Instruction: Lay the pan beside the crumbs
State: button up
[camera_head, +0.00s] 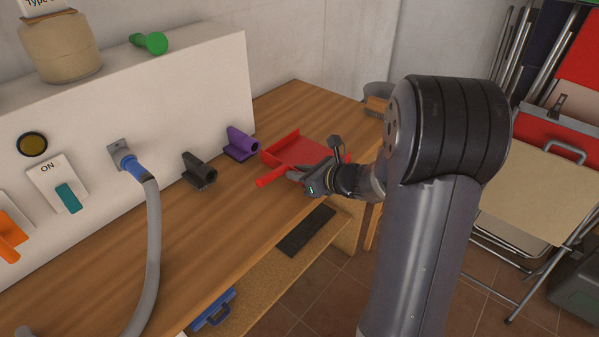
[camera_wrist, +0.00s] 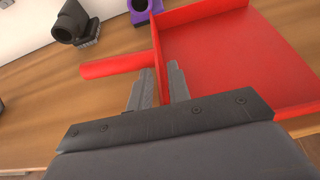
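The red pan (camera_head: 300,149), a flat tray with raised walls and a round handle (camera_head: 272,177), is at the far end of the wooden workbench. My gripper (camera_head: 302,176) is at its near side, by the handle. In the wrist view, the pan's floor (camera_wrist: 225,55) fills the upper right and the handle (camera_wrist: 115,66) points left. My two fingertips (camera_wrist: 159,72) are on either side of the pan's wall, where the handle joins. I cannot tell whether they clamp it, or whether the pan touches the bench. I can make out no crumbs.
A purple holder (camera_head: 240,144) and a black holder (camera_head: 199,171) stand behind the pan, against the white boiler housing (camera_head: 200,100). A grey hose (camera_head: 152,250) hangs over the bench at left. Bare wood (camera_head: 215,225) lies in front of the holders.

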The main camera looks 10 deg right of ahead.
jog(key=shift+o, duration=0.6)
jog(key=shift+r, duration=0.1)
jog(key=shift+r, duration=0.15)
jog(key=p+v, duration=0.1)
jog(key=v, duration=1.1)
